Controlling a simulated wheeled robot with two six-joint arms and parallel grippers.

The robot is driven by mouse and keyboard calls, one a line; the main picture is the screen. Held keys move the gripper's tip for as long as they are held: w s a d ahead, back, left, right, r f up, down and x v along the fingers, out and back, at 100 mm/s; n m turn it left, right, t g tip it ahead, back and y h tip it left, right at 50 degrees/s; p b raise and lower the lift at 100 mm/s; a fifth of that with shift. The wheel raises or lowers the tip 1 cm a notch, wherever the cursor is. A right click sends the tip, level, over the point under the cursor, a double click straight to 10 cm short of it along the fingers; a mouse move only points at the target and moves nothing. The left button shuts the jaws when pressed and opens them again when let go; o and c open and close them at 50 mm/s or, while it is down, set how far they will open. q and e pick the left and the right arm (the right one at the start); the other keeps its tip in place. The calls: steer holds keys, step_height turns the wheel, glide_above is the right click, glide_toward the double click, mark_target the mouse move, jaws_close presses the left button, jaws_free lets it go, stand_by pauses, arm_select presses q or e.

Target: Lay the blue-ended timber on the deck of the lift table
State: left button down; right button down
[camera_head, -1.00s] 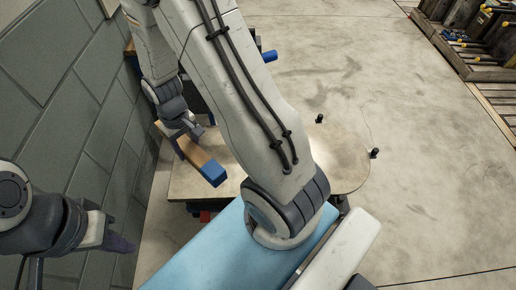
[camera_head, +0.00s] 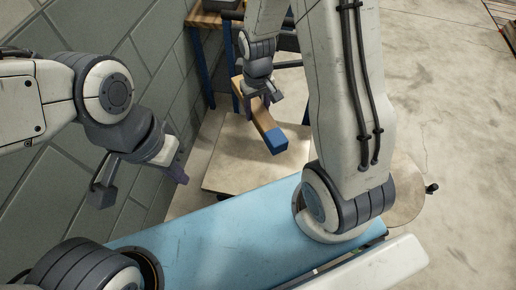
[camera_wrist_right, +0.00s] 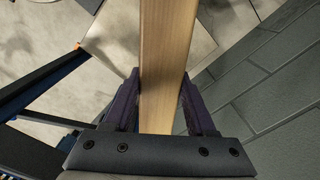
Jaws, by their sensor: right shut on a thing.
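The blue-ended timber (camera_head: 277,141) is a pale wooden bar with a blue end, tilted in the head view with that end towards me. My right gripper (camera_head: 261,97) is shut on it; in the right wrist view the timber (camera_wrist_right: 162,60) runs between the two purple fingers.
A wood-topped bench (camera_head: 208,18) with blue legs stands at the back beside the grey block wall (camera_head: 150,75). A rounded pale plate (camera_head: 405,195) with a black knob (camera_head: 431,188) shows right of my arm. Concrete floor (camera_head: 440,110) is open on the right.

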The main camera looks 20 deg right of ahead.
steer(key=w+a+f+n+b, duration=0.1)
steer(key=w+f+n+b, duration=0.2)
steer(key=f+b, duration=0.4)
steer(key=w+f+n+b, duration=0.2)
steer(key=f+n+b, duration=0.1)
steer(key=f+b, duration=0.35)
steer(key=n+b, duration=0.9)
steer(key=b, duration=1)
glide_above(256, 174)
step_height(256, 174, down, 21)
steer(key=shift+f, duration=0.1)
step_height(256, 174, down, 4)
steer(key=b, duration=0.2)
steer(key=shift+b, duration=0.35)
steer(key=shift+c, duration=1.1)
jaws_free()
steer(key=shift+f, duration=0.1)
